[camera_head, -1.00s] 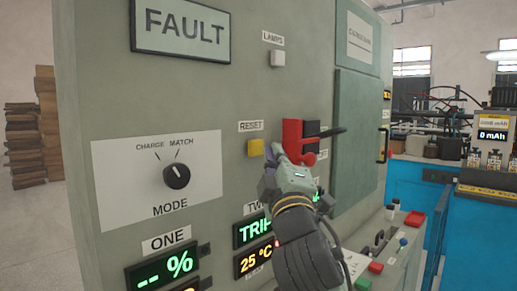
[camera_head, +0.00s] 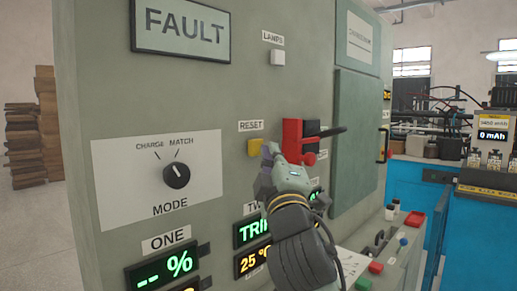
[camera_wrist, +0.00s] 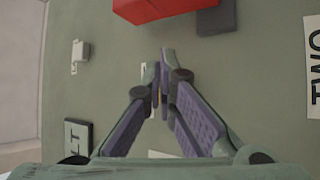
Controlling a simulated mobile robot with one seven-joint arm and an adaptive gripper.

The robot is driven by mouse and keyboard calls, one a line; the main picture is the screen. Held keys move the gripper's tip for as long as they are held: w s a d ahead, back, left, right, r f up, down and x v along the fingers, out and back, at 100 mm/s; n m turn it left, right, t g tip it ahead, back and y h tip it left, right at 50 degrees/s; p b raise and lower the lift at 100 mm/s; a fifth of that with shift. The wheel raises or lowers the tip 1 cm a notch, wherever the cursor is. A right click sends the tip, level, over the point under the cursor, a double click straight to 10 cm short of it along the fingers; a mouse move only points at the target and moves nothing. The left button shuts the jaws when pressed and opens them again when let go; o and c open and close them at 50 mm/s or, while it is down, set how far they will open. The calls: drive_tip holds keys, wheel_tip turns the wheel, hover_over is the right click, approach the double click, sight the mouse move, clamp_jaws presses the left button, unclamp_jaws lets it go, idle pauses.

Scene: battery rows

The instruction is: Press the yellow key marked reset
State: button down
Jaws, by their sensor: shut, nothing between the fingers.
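The yellow key (camera_head: 254,147) sits on the grey-green panel under the white RESET label (camera_head: 251,125). My gripper (camera_head: 269,151) is shut and empty, with its tips just right of the key in the head view. Whether they touch the key or the panel I cannot tell. In the wrist view the purple fingers of my gripper (camera_wrist: 165,58) come together in front of the panel and hide most of the key and its label.
The MODE knob (camera_head: 176,175) is at the left. The white LAMPS key (camera_head: 278,57) is above, and lit displays (camera_head: 252,231) are below.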

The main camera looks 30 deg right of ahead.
drive_tip(key=shift+w+a, duration=0.15)
drive_tip(key=shift+w, duration=0.25)
idle(0.8)
drive_tip(key=shift+s, duration=0.1)
drive_tip(key=shift+s+d, duration=0.25)
drive_tip(key=shift+s, duration=0.45)
drive_tip(key=shift+s+d+b, duration=0.15)
drive_tip(key=shift+s+d, duration=0.1)
drive_tip(key=shift+s, duration=0.55)
drive_tip(key=shift+s+d+b, duration=0.1)
drive_tip(key=shift+s+d, duration=0.2)
drive_tip(key=shift+s, duration=0.45)
drive_tip(key=shift+s+d+b, duration=0.15)
drive_tip(key=shift+s+d, duration=0.1)
drive_tip(key=shift+s, duration=0.55)
drive_tip(key=shift+s+f, duration=0.1)
